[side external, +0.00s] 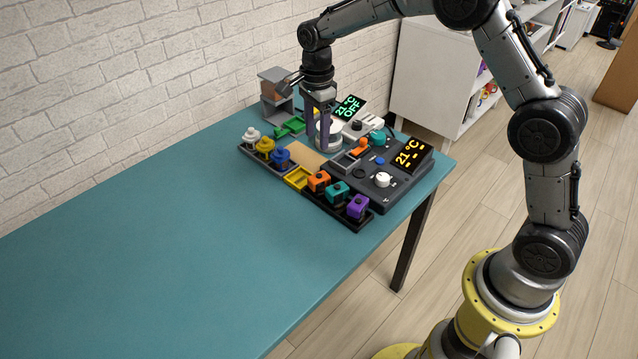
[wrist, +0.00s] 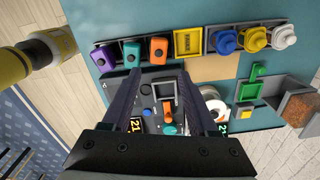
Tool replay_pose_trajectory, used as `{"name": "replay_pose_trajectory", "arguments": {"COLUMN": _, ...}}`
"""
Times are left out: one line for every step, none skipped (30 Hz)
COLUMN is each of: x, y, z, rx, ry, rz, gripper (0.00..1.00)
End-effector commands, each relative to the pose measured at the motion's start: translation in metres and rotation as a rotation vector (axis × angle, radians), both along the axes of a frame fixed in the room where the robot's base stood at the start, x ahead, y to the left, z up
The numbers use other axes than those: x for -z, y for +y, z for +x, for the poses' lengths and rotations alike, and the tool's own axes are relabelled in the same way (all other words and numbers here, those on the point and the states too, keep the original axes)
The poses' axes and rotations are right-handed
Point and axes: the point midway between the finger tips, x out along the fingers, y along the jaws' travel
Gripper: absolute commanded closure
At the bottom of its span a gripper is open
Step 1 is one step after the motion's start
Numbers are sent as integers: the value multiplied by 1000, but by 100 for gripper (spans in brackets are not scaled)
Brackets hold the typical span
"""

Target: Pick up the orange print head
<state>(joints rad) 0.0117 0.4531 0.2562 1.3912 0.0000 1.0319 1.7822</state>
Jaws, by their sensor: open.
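The orange print head (side external: 318,181) sits in a black rack, at the left end of a row with a teal head (side external: 337,193) and a purple head (side external: 357,207). In the wrist view the orange print head (wrist: 158,50) stands beyond my fingertips, with the teal head (wrist: 132,54) and purple head (wrist: 103,60) to its left. My gripper (side external: 319,144) points down, open and empty, behind the rack near the white spool. In the wrist view my gripper (wrist: 160,76) shows its two fingers apart, with the grey frame of the control panel between them.
A dark control panel (side external: 403,183) with knobs and a 21 °C display lies behind the rack. A yellow tray (side external: 297,178) and white, yellow and blue knobbed pieces stand to the left. A white spool (side external: 335,137) is beside my fingers. The front-left table (side external: 150,260) is clear.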

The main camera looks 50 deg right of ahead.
Motion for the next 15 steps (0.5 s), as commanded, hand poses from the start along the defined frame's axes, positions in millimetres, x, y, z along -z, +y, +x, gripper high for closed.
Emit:
{"name": "replay_pose_trajectory", "arguments": {"x": 6, "y": 0, "z": -1, "rx": 0, "ry": 8, "rz": 0, "gripper": 40}}
{"name": "replay_pose_trajectory", "arguments": {"x": 9, "y": 0, "z": -1, "rx": 0, "ry": 11, "rz": 0, "gripper": 40}}
{"name": "replay_pose_trajectory", "arguments": {"x": 14, "y": 0, "z": -1, "rx": 0, "ry": 14, "rz": 0, "gripper": 40}}
{"name": "replay_pose_trajectory", "arguments": {"x": 18, "y": 0, "z": -2, "rx": 0, "ry": 15, "rz": 0, "gripper": 40}}
{"name": "replay_pose_trajectory", "arguments": {"x": 23, "y": 0, "z": -2, "rx": 0, "ry": 15, "rz": 0, "gripper": 40}}
{"name": "replay_pose_trajectory", "arguments": {"x": 30, "y": 0, "z": -2, "rx": 0, "ry": 16, "rz": 1, "gripper": 40}}
{"name": "replay_pose_trajectory", "arguments": {"x": 36, "y": 0, "z": -2, "rx": 0, "ry": 15, "rz": 0, "gripper": 40}}
{"name": "replay_pose_trajectory", "arguments": {"x": 42, "y": -1, "z": -2, "rx": -1, "ry": 15, "rz": 0, "gripper": 40}}
{"name": "replay_pose_trajectory", "arguments": {"x": 50, "y": -1, "z": -2, "rx": -1, "ry": 15, "rz": 0, "gripper": 40}}
{"name": "replay_pose_trajectory", "arguments": {"x": 56, "y": -1, "z": -2, "rx": -1, "ry": 15, "rz": 0, "gripper": 40}}
{"name": "replay_pose_trajectory", "arguments": {"x": 61, "y": -1, "z": -2, "rx": -1, "ry": 15, "rz": 0, "gripper": 40}}
{"name": "replay_pose_trajectory", "arguments": {"x": 68, "y": -1, "z": -2, "rx": -1, "ry": 14, "rz": 0, "gripper": 40}}
{"name": "replay_pose_trajectory", "arguments": {"x": 72, "y": -1, "z": -2, "rx": -1, "ry": 13, "rz": 0, "gripper": 40}}
{"name": "replay_pose_trajectory", "arguments": {"x": 76, "y": -1, "z": -2, "rx": -1, "ry": 14, "rz": 0, "gripper": 40}}
{"name": "replay_pose_trajectory", "arguments": {"x": 81, "y": -1, "z": -2, "rx": -1, "ry": 12, "rz": 0, "gripper": 40}}
